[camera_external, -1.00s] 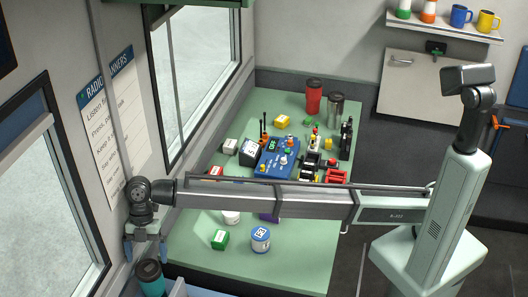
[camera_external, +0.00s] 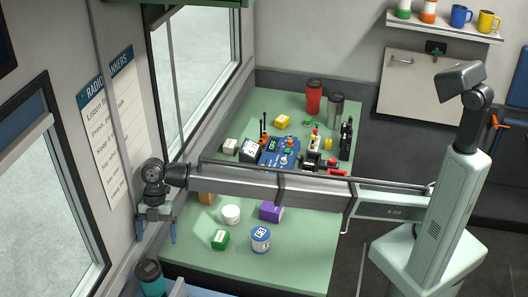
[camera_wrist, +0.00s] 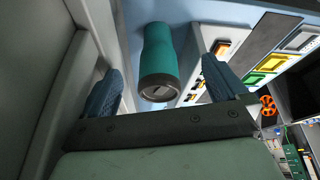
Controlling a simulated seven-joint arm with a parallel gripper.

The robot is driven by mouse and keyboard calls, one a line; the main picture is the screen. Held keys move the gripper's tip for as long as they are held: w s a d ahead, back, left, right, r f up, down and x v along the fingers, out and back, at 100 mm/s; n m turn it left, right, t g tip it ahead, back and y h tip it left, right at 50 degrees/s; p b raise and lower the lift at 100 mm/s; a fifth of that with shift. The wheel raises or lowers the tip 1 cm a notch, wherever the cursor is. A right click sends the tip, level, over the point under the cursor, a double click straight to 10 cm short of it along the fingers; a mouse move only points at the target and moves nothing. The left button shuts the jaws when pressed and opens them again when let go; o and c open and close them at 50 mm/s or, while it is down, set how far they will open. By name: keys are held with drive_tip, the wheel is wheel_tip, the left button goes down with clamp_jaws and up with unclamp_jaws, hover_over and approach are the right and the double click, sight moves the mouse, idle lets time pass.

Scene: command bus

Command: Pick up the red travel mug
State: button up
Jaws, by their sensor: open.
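The red travel mug (camera_external: 314,97) stands upright with a dark lid at the far end of the green table (camera_external: 290,262). My gripper (camera_external: 156,235) is at the left near the wall, well away from the red mug. It points down and is open and empty. A teal travel mug (camera_external: 150,278) stands below and close to it. In the wrist view the teal mug (camera_wrist: 158,65) shows between the two blue fingers of my gripper (camera_wrist: 165,95). The red mug is not in the wrist view.
A grey steel tumbler (camera_external: 335,108) stands right beside the red mug. The wall and windows are close to my gripper.

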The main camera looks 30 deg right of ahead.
drive_tip(key=w+d+r+m+t, duration=0.3)
drive_tip(key=w+d+m, duration=0.1)
drive_tip(key=w+d, duration=4.25)
wheel_tip(320, 180, up, 2)
drive_tip(key=m+h, duration=0.3)
hover_over(313, 96)
drive_tip(key=w+d, duration=0.3)
drive_tip(key=shift+s+a+r+t, duration=0.1)
drive_tip(key=shift+a+r+t, duration=0.1)
drive_tip(key=shift+t, duration=0.1)
drive_tip(key=shift+d+f, duration=0.15)
drive_tip(key=shift+d, duration=0.1)
drive_tip(key=shift+f, duration=0.3)
wheel_tip(313, 96, down, 13)
drive_tip(key=shift+a+r, duration=0.1)
drive_tip(key=shift+a, duration=0.05)
drive_tip(key=shift+c, duration=0.5)
drive_tip(key=c, duration=1.3)
